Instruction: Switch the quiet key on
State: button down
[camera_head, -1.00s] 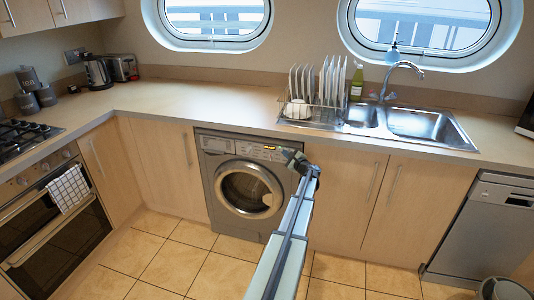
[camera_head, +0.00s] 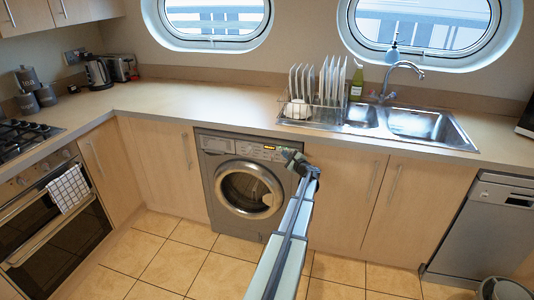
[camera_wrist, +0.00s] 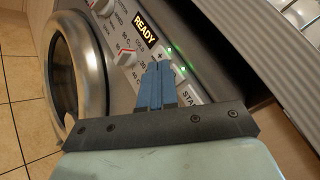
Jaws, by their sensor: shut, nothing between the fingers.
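The washing machine (camera_head: 243,190) stands under the worktop in the head view. In the wrist view its control panel (camera_wrist: 200,45) runs diagonally, with a lit display (camera_wrist: 145,30) reading READY. Small keys with green lights (camera_wrist: 183,68) lie beside the display, near a partly covered button marked STA (camera_wrist: 190,97). I cannot read which key is the quiet one. My gripper (camera_wrist: 158,68) is shut and empty, its blue fingertips over the panel near the keys and hiding part of them. In the head view my gripper (camera_head: 284,152) is at the panel's right part; contact cannot be told.
The worktop edge (camera_wrist: 235,45) juts just above the panel. A dish rack (camera_head: 312,105) and sink (camera_head: 415,124) are on the worktop above. The floor in front is clear.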

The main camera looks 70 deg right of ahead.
jog(key=shift+a, duration=0.1)
jog(key=a, duration=0.6)
dwell(0.6)
